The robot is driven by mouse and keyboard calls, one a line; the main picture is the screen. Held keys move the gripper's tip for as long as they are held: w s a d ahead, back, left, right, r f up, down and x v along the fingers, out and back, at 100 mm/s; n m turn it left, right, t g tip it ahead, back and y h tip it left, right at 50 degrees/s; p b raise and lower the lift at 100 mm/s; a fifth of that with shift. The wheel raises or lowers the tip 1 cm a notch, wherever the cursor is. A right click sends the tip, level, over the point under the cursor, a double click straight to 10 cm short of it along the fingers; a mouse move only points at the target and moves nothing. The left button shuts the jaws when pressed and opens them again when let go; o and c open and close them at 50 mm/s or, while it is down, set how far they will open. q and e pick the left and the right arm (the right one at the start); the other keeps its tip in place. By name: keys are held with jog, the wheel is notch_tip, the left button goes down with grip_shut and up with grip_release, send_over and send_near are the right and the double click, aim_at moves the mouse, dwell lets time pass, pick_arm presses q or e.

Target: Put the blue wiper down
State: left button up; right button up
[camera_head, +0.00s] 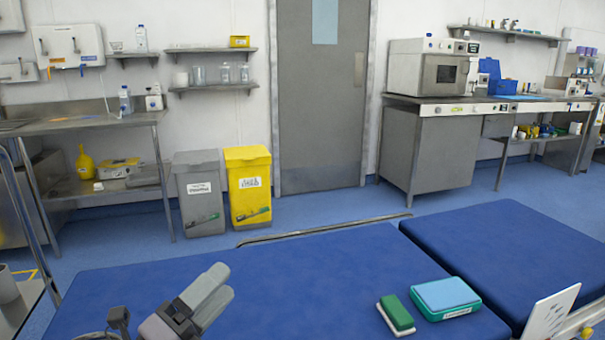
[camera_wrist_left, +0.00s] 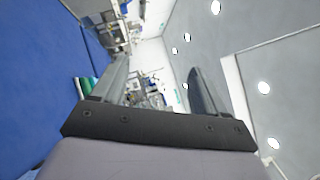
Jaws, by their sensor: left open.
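A flat teal block with a light-blue top (camera_head: 445,293) lies on the blue table pad at the lower right; it is the thing that best fits the blue wiper. Beside it to the left is a green block with a white base (camera_head: 397,315). My left gripper (camera_head: 222,283) is open and empty, above the pad and well to the left of both. In the left wrist view its two fingers (camera_wrist_left: 160,70) stand apart with nothing between them. Small green and teal shapes (camera_wrist_left: 84,87) show there beside the left finger. My right gripper is not in view.
The blue padded table (camera_head: 310,275) has free room between my left gripper and the blocks. A second pad (camera_head: 510,245) lies beyond a gap at right. A white panel (camera_head: 548,312) stands at the lower right corner. Grey and yellow bins (camera_head: 248,190) stand behind.

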pick_arm(q)
jog(key=s+a+f+n+g+y, duration=0.1)
jog(key=s+a+f+n+y, duration=0.2)
jog(key=a+f+n+y, duration=0.5)
jog(key=s+a+f+n+g+y, duration=0.15)
jog(key=a+f+n+y, duration=0.35)
jog(key=n, duration=0.7)
jog(key=s+d+f+n+g, duration=0.1)
jog(key=s+f+n+g, duration=0.4)
jog(key=s, duration=0.6)
jog(key=s+d+f+n+g, duration=0.25)
jog(key=s+f+g, duration=0.35)
jog(key=s, duration=0.4)
jog(key=w+d+f+t+h, duration=0.3)
jog(key=w+d+f+t, duration=0.15)
jog(key=w+t, duration=0.3)
notch_tip(320, 180, up, 16)
jog(key=a+p, duration=0.2)
jog(key=p, duration=1.8)
jog(key=shift+s+a+g+y, duration=0.15)
jog(key=shift+s+g+y, duration=0.15)
jog(key=shift+s, duration=0.1)
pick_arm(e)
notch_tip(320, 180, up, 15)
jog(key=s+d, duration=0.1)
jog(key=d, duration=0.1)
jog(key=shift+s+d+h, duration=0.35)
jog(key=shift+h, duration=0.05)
